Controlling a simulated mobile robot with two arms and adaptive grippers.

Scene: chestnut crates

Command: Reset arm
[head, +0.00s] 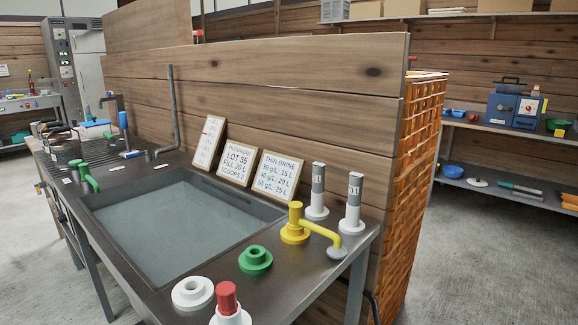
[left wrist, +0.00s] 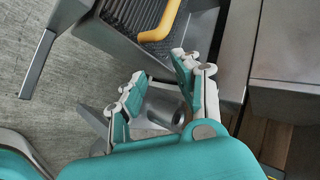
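My left gripper (left wrist: 158,70) shows in the left wrist view with its two white-and-teal fingers spread apart. Nothing is seen between the fingertips. A grey metal shape with a round hollow (left wrist: 165,108) shows behind the fingers, and I cannot tell what it is. Beyond the fingertips are a grey metal edge and a yellow bent pipe (left wrist: 162,22) over a dark ribbed surface. Neither gripper shows in the head view. My right gripper is in no view.
In the head view a metal bench with a sunken basin (head: 180,225) stands along a plank wall (head: 250,80). A yellow tap (head: 295,225), a green ring (head: 255,260), a white ring (head: 192,293) and sign boards (head: 238,163) stand around it. Open floor (head: 480,250) lies to the right.

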